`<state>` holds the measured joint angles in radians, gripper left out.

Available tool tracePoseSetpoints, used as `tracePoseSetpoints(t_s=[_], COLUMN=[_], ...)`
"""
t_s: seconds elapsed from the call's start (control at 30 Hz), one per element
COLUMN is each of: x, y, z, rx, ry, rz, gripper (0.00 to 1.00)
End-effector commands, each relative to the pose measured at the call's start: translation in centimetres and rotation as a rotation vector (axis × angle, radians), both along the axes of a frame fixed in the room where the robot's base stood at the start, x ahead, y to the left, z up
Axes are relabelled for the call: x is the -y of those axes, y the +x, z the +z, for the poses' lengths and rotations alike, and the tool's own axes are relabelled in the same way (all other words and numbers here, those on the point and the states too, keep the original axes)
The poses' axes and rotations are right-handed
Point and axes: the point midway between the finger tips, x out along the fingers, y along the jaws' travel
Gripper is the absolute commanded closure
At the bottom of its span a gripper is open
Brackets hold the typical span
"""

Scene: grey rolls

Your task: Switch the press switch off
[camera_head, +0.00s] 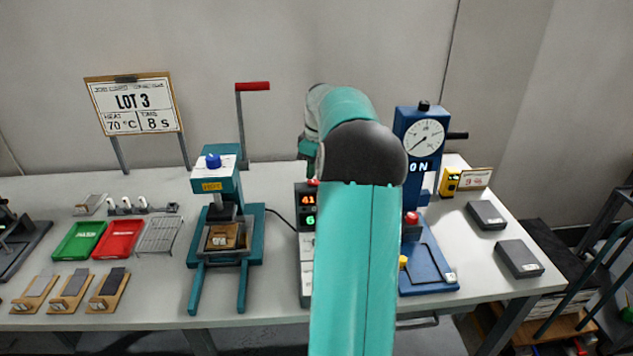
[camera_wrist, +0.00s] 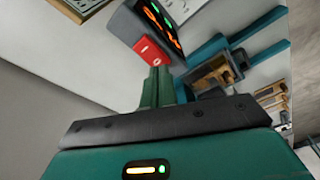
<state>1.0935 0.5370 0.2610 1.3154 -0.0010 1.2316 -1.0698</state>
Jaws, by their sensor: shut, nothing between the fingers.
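The press switch (camera_wrist: 149,50) is a red rocker marked I and O on top of a dark control box (camera_wrist: 128,22) in the wrist view. In the head view the control box (camera_head: 306,220) stands right of the teal press (camera_head: 228,250), and a bit of the red switch (camera_head: 313,182) shows at its top. My gripper (camera_wrist: 156,72) is shut and empty, its green fingertips right at the switch's near edge, close to the O mark. I cannot tell whether they touch it. In the head view my gripper (camera_head: 308,152) is mostly hidden behind my arm.
The teal press has a raised red-handled lever (camera_head: 252,86). Right of my arm stands a blue gauge machine (camera_head: 425,140) reading ON, with a red button (camera_head: 411,218). Green (camera_head: 80,240) and red (camera_head: 120,238) trays lie left. Dark blocks (camera_head: 518,258) lie right.

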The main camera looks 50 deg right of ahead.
Motion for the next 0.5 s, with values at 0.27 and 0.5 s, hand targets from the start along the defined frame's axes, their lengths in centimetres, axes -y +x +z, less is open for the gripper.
tracePoseSetpoints(t_s=[0.27,0.5], x=[0.01,0.00], y=[0.02,0.02], z=[-0.39,-0.73], rx=[0.000,0.000], ry=[0.000,0.000], rz=[0.000,0.000], gripper=[1.00,1.00])
